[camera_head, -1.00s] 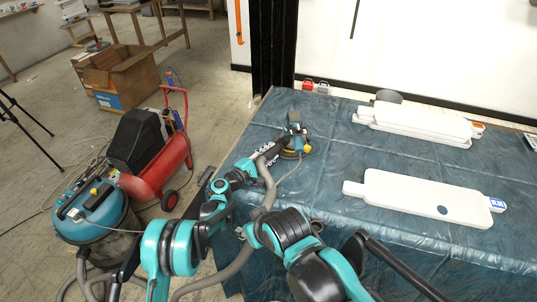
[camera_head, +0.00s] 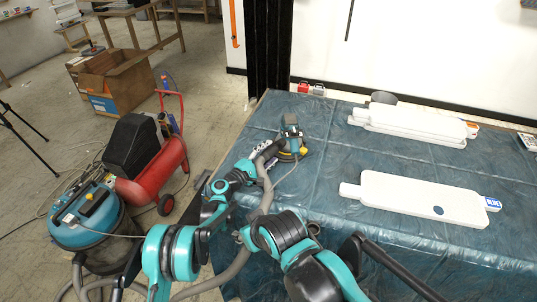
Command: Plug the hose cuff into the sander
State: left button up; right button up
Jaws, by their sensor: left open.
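The sander (camera_head: 291,131), teal and dark with a yellow part at its base, stands on the covered table near its left edge. A grey hose (camera_head: 265,190) rises over the table's left edge and runs up to the sander's near left side. Its cuff end is hidden by my left gripper, so I cannot tell whether it sits in the sander. My left gripper (camera_head: 264,151) is open, close beside the hose's upper end and the sander's left side. My right arm's links show at the bottom middle; its gripper is not in view.
A blue vacuum (camera_head: 86,218) and a red compressor (camera_head: 150,170) stand on the floor at left. A dark post (camera_head: 268,50) rises behind the table.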

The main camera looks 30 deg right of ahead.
pick_arm(q)
jog(key=shift+a, duration=0.1)
jog(key=v, duration=1.2)
dwell(0.4)
jog(key=s+a+r+m+t+y, duration=0.15)
jog(key=a+r+y, duration=0.35)
jog(key=a, duration=0.5)
jog(key=s+a+r+m+y, duration=0.2)
jog(key=s+a+r+m, duration=0.1)
jog(key=a+r, duration=0.55)
jog(key=s+a+f+m+y, duration=0.1)
jog(key=s+a+y, duration=0.4)
jog(key=s+a, duration=0.6)
jog(key=s+a+f+m+y, duration=0.2)
jog(key=s+a+y, duration=0.3)
jog(key=s+a, duration=0.5)
jog(key=a+f, duration=0.1)
jog(key=a, duration=0.8)
jog(key=shift+s+f, duration=0.3)
jog(key=shift+s, duration=0.05)
jog(key=shift+t, duration=0.25)
